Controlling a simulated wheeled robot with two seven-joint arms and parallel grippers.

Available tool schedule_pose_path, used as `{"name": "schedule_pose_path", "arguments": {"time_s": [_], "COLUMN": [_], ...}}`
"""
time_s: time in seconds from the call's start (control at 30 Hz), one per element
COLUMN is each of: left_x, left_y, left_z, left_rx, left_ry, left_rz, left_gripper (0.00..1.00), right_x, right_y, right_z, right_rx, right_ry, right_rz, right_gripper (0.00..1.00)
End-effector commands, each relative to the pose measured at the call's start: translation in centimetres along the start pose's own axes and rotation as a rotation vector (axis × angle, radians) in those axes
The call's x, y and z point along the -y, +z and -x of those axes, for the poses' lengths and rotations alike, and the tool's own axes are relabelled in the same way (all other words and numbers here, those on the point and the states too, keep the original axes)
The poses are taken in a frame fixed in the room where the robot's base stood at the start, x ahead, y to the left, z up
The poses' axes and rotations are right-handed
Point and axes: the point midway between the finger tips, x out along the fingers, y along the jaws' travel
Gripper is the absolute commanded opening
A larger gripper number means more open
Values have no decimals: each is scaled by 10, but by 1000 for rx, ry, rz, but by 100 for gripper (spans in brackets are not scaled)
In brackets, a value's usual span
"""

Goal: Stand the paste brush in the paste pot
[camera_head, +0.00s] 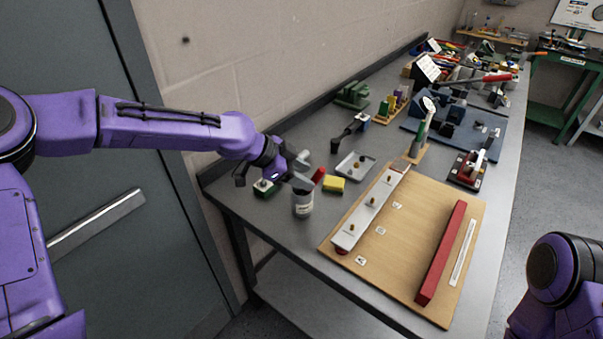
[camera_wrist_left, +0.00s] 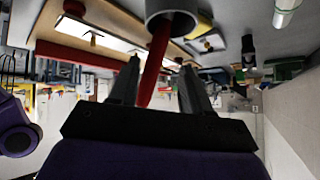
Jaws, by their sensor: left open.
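The paste pot (camera_head: 303,203), a pale cup with a grey rim, stands on the bench near its left end. It shows in the left wrist view as a grey ring (camera_wrist_left: 152,8) at the top edge. The paste brush's red handle (camera_head: 319,174) sticks out of the pot's mouth and leans to the right. In the left wrist view the handle (camera_wrist_left: 153,65) runs from the pot's mouth into the gap between the fingers. The brush's lower end is hidden. My left gripper (camera_head: 287,178) is open beside the pot's rim. My right gripper is out of view.
A yellow sponge (camera_head: 334,184) and a grey tray (camera_head: 355,166) lie right of the pot. A wooden board (camera_head: 405,245) with a white strip and red bar fills the front. Tools crowd the far bench.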

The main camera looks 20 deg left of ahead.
Motion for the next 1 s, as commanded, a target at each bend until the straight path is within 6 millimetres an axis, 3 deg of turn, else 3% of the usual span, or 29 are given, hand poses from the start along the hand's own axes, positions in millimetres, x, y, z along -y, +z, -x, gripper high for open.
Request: {"name": "schedule_pose_path", "arguments": {"time_s": [1.0], "left_x": [11], "left_y": [-53], "left_z": [52], "left_rx": [0], "left_ry": [0], "left_rz": [0], "left_gripper": [48], "right_x": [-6], "right_y": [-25], "right_z": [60], "right_rx": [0], "right_ry": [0], "right_rz": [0], "right_gripper": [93]}}
